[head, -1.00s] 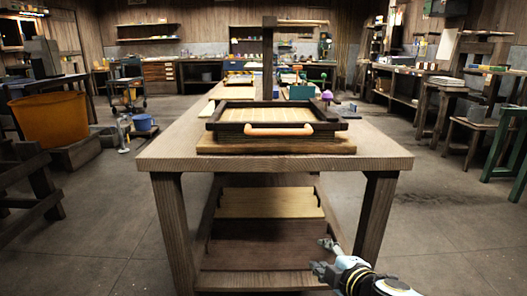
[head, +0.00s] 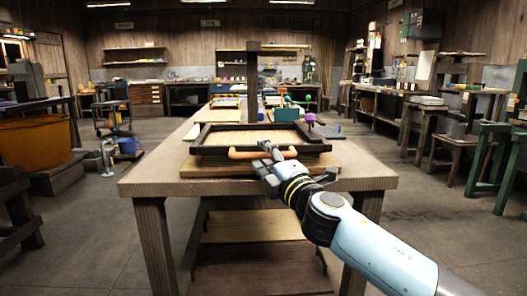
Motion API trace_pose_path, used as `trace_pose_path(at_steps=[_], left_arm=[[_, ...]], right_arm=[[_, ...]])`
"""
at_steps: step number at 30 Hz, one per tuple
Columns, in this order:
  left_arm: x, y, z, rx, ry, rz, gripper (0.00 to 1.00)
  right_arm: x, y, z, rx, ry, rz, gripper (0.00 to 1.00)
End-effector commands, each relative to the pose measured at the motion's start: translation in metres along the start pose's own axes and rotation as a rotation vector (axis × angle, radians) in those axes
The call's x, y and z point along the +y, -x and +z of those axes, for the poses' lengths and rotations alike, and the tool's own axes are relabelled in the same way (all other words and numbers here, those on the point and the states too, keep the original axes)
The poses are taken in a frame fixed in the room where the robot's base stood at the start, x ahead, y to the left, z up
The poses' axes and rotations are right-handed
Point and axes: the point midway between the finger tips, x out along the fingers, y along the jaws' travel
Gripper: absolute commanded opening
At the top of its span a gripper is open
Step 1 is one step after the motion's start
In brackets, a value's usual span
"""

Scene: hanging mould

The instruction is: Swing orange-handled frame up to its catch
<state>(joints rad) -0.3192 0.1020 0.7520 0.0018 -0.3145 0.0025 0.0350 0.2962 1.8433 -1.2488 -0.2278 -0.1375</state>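The dark wooden frame (head: 205,137) lies flat, in its lowered position, on a wooden board on the bench. Its orange handle (head: 240,154) runs along the near side. A dark upright post (head: 253,85) stands behind the frame; I cannot make out the catch on it. My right gripper (head: 267,157) is at the handle, right of its middle, and covers part of it. Its fingers look spread, one high and one lower, and I see no firm hold. Whether they touch the handle is unclear. My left gripper is not in view.
The wooden bench (head: 150,180) has a lower shelf with boards (head: 250,228). Behind the frame are a green item (head: 287,114) and a purple-topped item (head: 310,119). An orange tub (head: 35,143) stands left, a green stand (head: 487,165) right. Floor is open on both sides.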

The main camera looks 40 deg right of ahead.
Motion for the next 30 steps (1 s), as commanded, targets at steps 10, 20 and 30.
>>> trace_pose_path(at_steps=[10,20,30], left_arm=[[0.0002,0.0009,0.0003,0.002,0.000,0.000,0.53],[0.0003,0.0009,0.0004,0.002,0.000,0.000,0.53],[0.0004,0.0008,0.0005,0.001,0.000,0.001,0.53]], right_arm=[[-0.0005,-0.0090,-0.0002,0.001,-0.001,-0.001,0.38],[-0.0005,-0.0087,-0.0002,0.001,-0.001,-0.001,0.02],[-0.0004,-0.0087,-0.0001,0.001,-0.002,-0.001,0.00]])
